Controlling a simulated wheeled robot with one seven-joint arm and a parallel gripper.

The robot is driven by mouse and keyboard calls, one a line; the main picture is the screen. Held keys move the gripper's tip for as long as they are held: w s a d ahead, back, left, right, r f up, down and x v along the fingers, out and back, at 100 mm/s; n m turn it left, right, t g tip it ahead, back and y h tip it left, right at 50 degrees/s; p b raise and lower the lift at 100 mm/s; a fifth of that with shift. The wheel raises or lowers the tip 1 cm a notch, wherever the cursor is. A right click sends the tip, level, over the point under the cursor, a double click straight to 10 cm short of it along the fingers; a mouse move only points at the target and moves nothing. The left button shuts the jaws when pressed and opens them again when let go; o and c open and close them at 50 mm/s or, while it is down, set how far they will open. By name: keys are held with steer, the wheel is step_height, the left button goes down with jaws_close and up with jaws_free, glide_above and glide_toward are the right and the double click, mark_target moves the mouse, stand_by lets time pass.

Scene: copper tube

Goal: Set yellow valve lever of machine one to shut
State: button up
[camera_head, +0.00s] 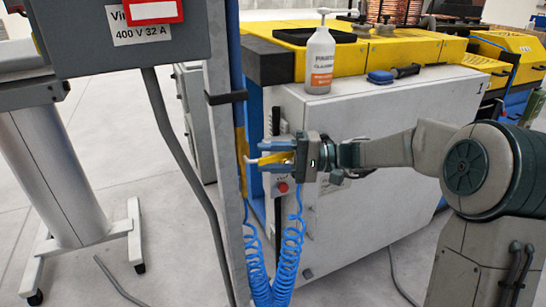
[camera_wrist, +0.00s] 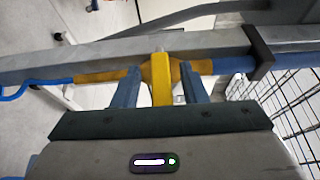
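The yellow valve (camera_head: 241,146) sits in a blue pipe along a grey post in the head view. In the wrist view the yellow valve lever (camera_wrist: 161,80) sticks out crosswise from the pipe toward my gripper. My gripper (camera_wrist: 160,88) is open, with one blue finger on each side of the lever and a visible gap at both. In the head view my gripper (camera_head: 270,158) is at the post, and its fingers hide part of the lever.
A red button (camera_head: 283,187) and coiled blue hose (camera_head: 290,245) are just below my gripper. A grey electrical box (camera_head: 120,35) is upper left.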

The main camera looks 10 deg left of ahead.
steer(key=shift+w+d, duration=0.1)
steer(key=shift+d, duration=0.05)
steer(key=v, duration=1.3)
steer(key=shift+d+p, duration=0.3)
steer(key=shift+p, duration=0.05)
steer(key=s+m+t+h+p, duration=0.1)
steer(key=s+m+h+p, duration=0.1)
steer(key=s+h+p, duration=0.8)
steer(key=s+d+r+t+h+p, duration=0.3)
steer(key=s+d+h, duration=0.4)
steer(key=s+d, duration=0.4)
steer(key=s+t+p, duration=0.1)
steer(key=s+t, duration=0.1)
steer(key=shift+d+m+t+h, duration=0.3)
steer(key=shift+d+h, duration=0.05)
steer(key=shift+h, duration=0.05)
